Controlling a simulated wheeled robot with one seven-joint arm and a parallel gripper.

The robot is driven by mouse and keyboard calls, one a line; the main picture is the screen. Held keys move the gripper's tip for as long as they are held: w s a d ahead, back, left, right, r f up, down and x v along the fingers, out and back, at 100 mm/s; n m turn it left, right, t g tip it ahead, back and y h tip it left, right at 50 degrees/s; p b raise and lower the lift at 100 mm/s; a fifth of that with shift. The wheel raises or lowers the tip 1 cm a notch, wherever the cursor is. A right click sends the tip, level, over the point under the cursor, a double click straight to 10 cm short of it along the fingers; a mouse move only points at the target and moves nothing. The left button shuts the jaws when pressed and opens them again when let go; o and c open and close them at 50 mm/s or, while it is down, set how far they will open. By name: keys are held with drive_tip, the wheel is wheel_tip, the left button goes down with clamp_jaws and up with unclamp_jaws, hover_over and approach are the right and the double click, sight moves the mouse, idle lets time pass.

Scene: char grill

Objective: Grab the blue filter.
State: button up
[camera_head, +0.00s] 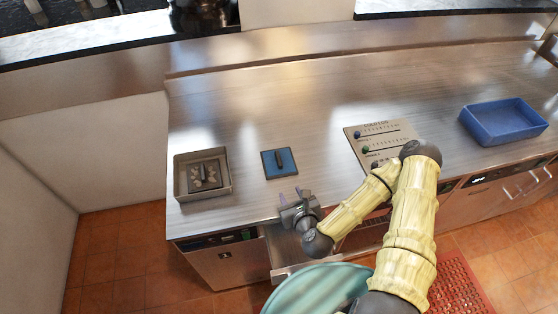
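The blue filter (268,165) is a small flat blue square with a dark upright handle on top. It lies on the steel counter, left of centre and close to the front edge. My gripper (290,194) is just in front of the filter and slightly to its right, by the counter's front edge. The gripper appears clear of the filter. How high it is above the counter is hard to tell.
A grey open box (205,194) with a dark patterned piece inside stands left of the filter. A labelled panel with knobs (357,146) lies right of centre. A blue tray (503,121) sits at the far right. The counter behind the filter is clear. An open drawer (285,243) is below.

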drive_tip(key=shift+w+d+r+m+t+h, duration=0.1)
drive_tip(key=shift+d+m+t+h, duration=0.15)
drive_tip(key=shift+m, duration=0.35)
drive_tip(key=shift+d+r+m+t+h, duration=0.15)
drive_tip(key=shift+m+h, duration=0.1)
drive_tip(key=shift+m, duration=0.35)
drive_tip(key=shift+f, duration=0.15)
drive_tip(key=shift+w+a+f+b, duration=0.2)
drive_tip(key=shift+w+f+b, duration=0.35)
drive_tip(key=shift+b, duration=0.65)
drive_tip(key=b+x, duration=0.3)
drive_tip(key=b, duration=0.2)
drive_tip(key=shift+w+a+b, duration=0.1)
drive_tip(key=shift+w+b, duration=0.15)
drive_tip(key=shift+b, duration=0.1)
drive_tip(key=p, duration=0.3)
approach(281, 166)
drive_tip(key=x, duration=0.3)
drive_tip(key=shift+w+f, duration=0.1)
drive_tip(key=shift+w, duration=0.3)
drive_tip(key=shift+w+a+f, duration=0.1)
drive_tip(key=shift+w+f, duration=0.15)
drive_tip(key=shift+w, duration=0.05)
drive_tip(key=shift+w, duration=0.1)
